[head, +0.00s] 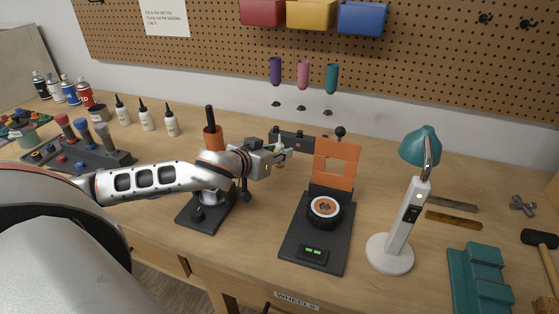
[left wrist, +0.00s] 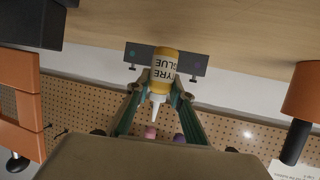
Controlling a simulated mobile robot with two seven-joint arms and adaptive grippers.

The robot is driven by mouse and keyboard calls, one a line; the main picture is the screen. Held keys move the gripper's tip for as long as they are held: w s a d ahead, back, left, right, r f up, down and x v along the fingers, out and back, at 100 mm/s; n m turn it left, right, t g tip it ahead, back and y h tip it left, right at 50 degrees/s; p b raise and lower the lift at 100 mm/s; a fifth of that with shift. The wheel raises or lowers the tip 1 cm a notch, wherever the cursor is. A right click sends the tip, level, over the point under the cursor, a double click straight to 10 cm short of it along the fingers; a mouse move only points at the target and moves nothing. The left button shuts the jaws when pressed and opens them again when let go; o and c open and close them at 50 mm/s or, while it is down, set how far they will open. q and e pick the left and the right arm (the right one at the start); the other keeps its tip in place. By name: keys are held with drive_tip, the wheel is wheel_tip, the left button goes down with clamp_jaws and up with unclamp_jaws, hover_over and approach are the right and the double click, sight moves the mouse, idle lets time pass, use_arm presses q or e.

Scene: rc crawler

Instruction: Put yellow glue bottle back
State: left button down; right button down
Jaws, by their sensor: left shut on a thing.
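The yellow glue bottle (left wrist: 164,68), labelled tyre glue with a white nozzle, sits between the two fingers of my left gripper (left wrist: 157,112) in the left wrist view. The fingers are shut on it. In the head view my left gripper (head: 283,153) is above the middle of the bench, and only a small part of the bottle (head: 280,161) shows below it. A dark bar with coloured dots (left wrist: 192,64) is right behind the bottle; I cannot tell whether they touch. My right gripper is not in view.
An orange plate (head: 337,162) stands over a black base with a wheel (head: 325,209), just right of the gripper. Several white bottles (head: 147,118) stand farther left. A teal lamp (head: 420,147) is to the right.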

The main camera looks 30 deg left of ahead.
use_arm(q)
wheel_tip(320, 180, down, 2)
drive_tip(key=shift+f, duration=0.25)
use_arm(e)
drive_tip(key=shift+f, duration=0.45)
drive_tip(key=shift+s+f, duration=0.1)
use_arm(q)
drive_tip(key=shift+f, duration=0.2)
drive_tip(key=c, duration=1.8)
unclamp_jaws()
